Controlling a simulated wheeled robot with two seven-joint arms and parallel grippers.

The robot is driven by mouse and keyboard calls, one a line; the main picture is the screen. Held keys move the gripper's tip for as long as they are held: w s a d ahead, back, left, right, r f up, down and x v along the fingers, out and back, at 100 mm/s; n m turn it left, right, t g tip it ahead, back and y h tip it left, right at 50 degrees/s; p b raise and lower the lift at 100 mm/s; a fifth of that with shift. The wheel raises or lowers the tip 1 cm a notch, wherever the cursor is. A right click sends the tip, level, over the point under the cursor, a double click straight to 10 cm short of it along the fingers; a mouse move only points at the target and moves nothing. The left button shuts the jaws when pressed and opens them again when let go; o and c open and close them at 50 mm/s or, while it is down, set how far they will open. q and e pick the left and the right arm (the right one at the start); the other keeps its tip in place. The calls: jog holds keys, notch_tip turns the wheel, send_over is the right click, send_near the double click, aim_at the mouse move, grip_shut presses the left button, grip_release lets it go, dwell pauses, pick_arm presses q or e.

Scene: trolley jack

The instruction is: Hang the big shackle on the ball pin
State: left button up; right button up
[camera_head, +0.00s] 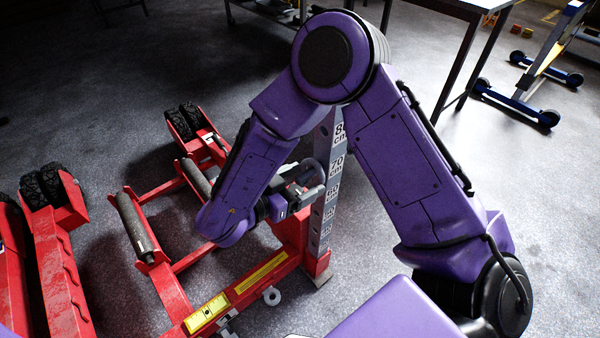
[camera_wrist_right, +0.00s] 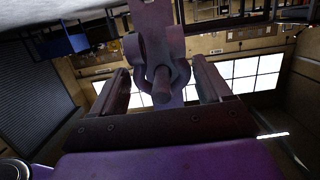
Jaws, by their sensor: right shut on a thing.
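My right gripper (camera_head: 303,191) is beside the grey measuring post (camera_head: 330,200) of the red jack and is shut on the big shackle. In the head view the grey shackle (camera_head: 309,170) shows partly, against the post, with my arm and fingers hiding some of it. In the right wrist view the curved shackle (camera_wrist_right: 180,72) lies between the two fingers of my right gripper (camera_wrist_right: 162,82). A round-ended pin (camera_wrist_right: 161,84) points toward the camera inside the shackle's curve. I cannot tell whether the shackle rests on it. My left gripper is not in view.
The red jack frame (camera_head: 170,290) with rollers (camera_head: 134,224) spreads to the left. A grey ring (camera_head: 271,296) is low at its near side. Red wheeled parts (camera_head: 62,260) stand at far left. A table (camera_head: 440,10) and a blue-footed stand (camera_head: 520,100) are behind.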

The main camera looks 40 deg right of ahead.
dwell(0.3)
jog(key=o, duration=1.3)
jog(key=p+v, duration=0.1)
jog(key=v, duration=0.9)
jog(key=shift+s+a, duration=0.1)
jog(key=shift+a, duration=0.2)
